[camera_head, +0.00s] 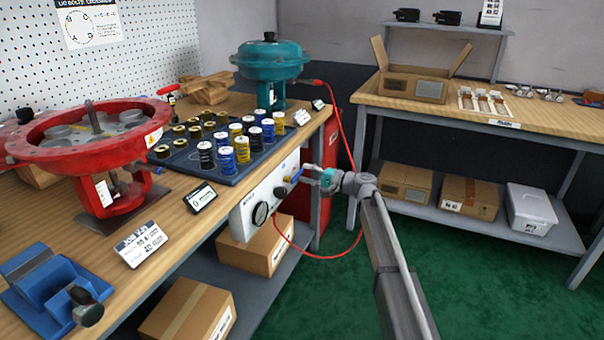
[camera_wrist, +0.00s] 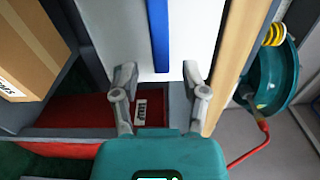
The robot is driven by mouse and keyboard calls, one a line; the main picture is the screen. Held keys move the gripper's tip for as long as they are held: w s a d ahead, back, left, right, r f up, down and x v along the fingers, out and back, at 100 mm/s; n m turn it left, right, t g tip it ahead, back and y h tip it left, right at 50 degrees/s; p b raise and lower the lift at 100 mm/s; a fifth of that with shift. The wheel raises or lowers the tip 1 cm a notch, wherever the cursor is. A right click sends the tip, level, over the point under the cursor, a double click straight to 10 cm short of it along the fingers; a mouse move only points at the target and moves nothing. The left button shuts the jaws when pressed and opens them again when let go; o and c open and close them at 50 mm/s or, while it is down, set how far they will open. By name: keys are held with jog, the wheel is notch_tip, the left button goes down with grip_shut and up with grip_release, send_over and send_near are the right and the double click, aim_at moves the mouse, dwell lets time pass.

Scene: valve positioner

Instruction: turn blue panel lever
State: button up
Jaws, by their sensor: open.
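The white panel (camera_head: 250,207) is on the front of the wooden bench. Its blue lever (camera_head: 296,176) is small in the head view, at the panel's right part. In the wrist view the blue lever (camera_wrist: 158,36) is a long bar running down from the top edge across the white panel (camera_wrist: 190,30). My gripper (camera_head: 309,174) is close in front of the panel's right end. In the wrist view my gripper (camera_wrist: 160,72) is open, with one finger on each side of the lever's lower end. I cannot tell whether a finger touches it.
A black gauge (camera_head: 260,213) and a red hose (camera_head: 318,256) are on the panel's front. Several spools stand on a dark tray (camera_head: 226,176) above. A teal actuator (camera_head: 271,60) stands behind. Cardboard boxes (camera_head: 255,245) sit under the bench. Green floor (camera_head: 470,270) is free at right.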

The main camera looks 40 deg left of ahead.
jog(key=v, duration=0.9)
jog(key=shift+d, duration=0.3)
